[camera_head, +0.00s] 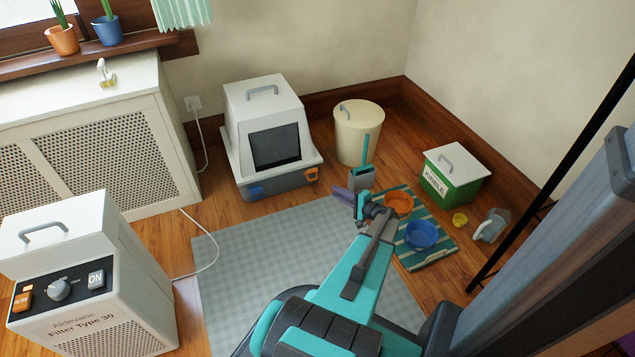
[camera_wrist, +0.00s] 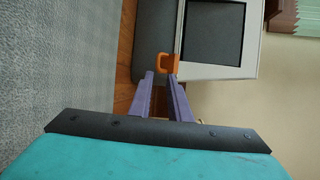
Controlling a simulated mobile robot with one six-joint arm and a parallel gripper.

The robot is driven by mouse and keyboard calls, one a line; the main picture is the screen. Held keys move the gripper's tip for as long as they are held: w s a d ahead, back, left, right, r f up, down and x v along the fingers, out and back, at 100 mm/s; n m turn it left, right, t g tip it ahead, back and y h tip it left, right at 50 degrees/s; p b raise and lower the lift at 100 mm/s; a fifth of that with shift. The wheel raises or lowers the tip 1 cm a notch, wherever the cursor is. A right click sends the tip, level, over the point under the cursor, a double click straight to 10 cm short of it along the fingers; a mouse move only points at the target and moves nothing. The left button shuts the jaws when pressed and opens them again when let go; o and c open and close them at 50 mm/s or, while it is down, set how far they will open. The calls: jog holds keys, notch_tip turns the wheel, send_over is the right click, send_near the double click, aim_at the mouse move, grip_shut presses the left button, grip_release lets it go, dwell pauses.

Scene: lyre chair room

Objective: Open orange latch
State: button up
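The orange latch (camera_head: 311,174) is on the right end of the grey base of a white litter box (camera_head: 262,100) with a dark front panel. In the wrist view the orange latch (camera_wrist: 168,62) is just beyond my fingertips, a little toward the right one. My gripper (camera_head: 342,193) has purple fingers and is in front of the box, to the right of and below the latch. In the wrist view my gripper (camera_wrist: 161,75) is open, with an empty gap between the fingers. Contact with the latch cannot be made out.
A blue latch (camera_head: 257,190) is on the box's left. A cream bin (camera_head: 358,132) and a dustpan (camera_head: 361,177) stand right of it. A green kibble box (camera_head: 455,178) and bowls on a striped mat (camera_head: 433,252) lie farther right. A grey rug (camera_head: 265,250) covers open floor in front.

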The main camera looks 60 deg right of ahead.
jog(key=shift+s+a+r+g, duration=0.1)
jog(key=shift+s+r+g, duration=0.2)
jog(key=shift+s, duration=0.25)
jog(key=b+x, duration=0.4)
jog(key=x, duration=0.9)
jog(key=shift+w+b, duration=0.35)
jog(key=shift+w, duration=0.05)
jog(key=shift+f, duration=0.1)
